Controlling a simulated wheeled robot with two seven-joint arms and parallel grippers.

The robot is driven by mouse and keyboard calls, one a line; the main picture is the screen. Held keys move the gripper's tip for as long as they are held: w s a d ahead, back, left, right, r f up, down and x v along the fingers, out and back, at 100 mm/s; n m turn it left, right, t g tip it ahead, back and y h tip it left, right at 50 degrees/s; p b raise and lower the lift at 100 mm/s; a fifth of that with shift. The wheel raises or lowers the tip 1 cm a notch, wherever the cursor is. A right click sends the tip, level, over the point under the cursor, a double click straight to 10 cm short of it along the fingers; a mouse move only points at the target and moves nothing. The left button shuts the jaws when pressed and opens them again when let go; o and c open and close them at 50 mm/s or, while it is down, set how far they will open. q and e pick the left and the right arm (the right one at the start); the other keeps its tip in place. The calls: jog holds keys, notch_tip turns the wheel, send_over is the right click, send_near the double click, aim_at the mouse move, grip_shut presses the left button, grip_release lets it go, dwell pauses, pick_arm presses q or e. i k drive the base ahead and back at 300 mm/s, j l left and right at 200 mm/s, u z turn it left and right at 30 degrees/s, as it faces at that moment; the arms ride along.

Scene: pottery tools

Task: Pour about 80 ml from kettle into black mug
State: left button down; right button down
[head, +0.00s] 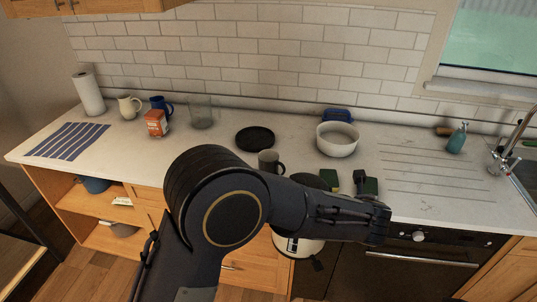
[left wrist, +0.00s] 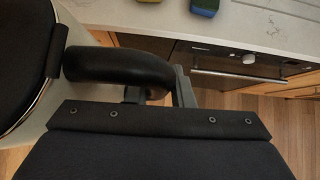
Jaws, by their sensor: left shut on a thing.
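The black mug (head: 268,161) stands upright on the counter, just behind my left arm, which covers its lower part. The kettle, with a pale body (head: 298,245) and dark top, is in front of the counter edge below my left forearm, which hides much of it. In the left wrist view, my left gripper (left wrist: 158,90) is shut on the kettle's black handle (left wrist: 115,63). The kettle's dark round top (left wrist: 22,62) shows at the left of that view. The spout and any liquid are hidden. My right gripper is not in view.
Two sponges (head: 329,180) lie near the front edge. A black round plate (head: 254,139) and white bowl (head: 337,147) stand behind. A glass container (head: 201,112), orange box (head: 155,123) and pitcher (head: 129,107) stand left. The drainer area (head: 430,175) at right is clear.

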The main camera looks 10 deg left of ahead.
aim_at(267, 159)
jog(key=i+l, duration=0.1)
jog(key=i, duration=0.9)
